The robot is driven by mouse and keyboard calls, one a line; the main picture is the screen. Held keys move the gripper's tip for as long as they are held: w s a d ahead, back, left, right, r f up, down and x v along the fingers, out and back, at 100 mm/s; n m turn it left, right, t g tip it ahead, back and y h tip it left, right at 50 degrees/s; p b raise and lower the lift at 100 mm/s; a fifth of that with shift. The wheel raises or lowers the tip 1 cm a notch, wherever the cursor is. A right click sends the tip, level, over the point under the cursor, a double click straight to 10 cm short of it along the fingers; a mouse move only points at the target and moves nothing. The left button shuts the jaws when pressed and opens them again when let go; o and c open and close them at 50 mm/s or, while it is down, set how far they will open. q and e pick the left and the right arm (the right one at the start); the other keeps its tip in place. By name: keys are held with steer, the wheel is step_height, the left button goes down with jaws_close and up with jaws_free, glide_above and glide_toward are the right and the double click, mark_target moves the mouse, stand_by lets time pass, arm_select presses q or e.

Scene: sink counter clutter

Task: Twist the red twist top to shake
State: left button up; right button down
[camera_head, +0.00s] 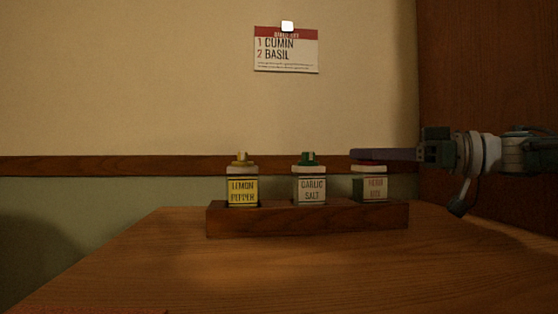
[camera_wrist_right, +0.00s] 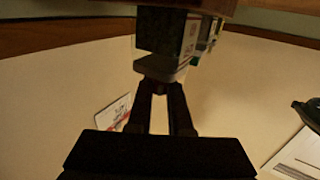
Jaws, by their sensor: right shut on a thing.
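A jar (camera_head: 370,188) with a dark green side and a pale label, its second line too small to read, stands in the right end of a wooden rack (camera_head: 308,223). My right gripper (camera_head: 362,155) comes in level from the right and is shut on the red twist top. In the right wrist view my two fingers (camera_wrist_right: 160,86) meet the top end of the jar (camera_wrist_right: 160,42), and the grip itself is dark. My left gripper is out of view.
A lemon pepper jar (camera_head: 243,191) with a yellow top and a garlic salt jar (camera_head: 310,190) with a green top stand in the same rack. A card (camera_head: 287,55) reading 1 cumin, 2 basil hangs on the wall. The wooden counter (camera_head: 290,270) in front is clear.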

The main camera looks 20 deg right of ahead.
steer(key=c, duration=0.8)
jaws_free()
